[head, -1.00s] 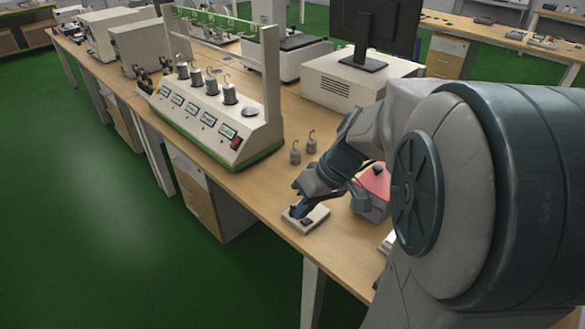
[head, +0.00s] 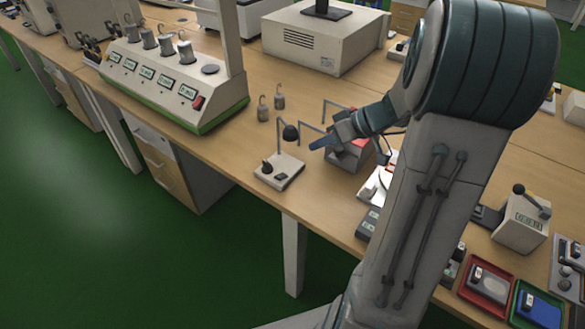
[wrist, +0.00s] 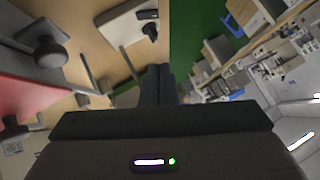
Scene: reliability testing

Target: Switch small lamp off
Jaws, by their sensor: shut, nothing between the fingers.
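The small lamp (head: 286,168) stands near the table's front edge in the head view. It has a pale flat base with a dark knob and a small dark switch, and a thin bent arm with a dark round head (head: 290,132). I cannot tell whether it is lit or which way the switch sits. My gripper (head: 318,144) is just right of the lamp head, above the table, with its fingers together and empty. The closed fingers (wrist: 158,84) show in the wrist view, with a pale base bearing a dark knob (wrist: 128,22) beyond them.
A red-topped box (head: 349,154) stands right beside my gripper. Two hooked weights (head: 271,107) stand behind the lamp. A large instrument with several displays (head: 165,85) is at the left. Small devices and trays (head: 488,285) crowd the right. Bare table lies left of the lamp.

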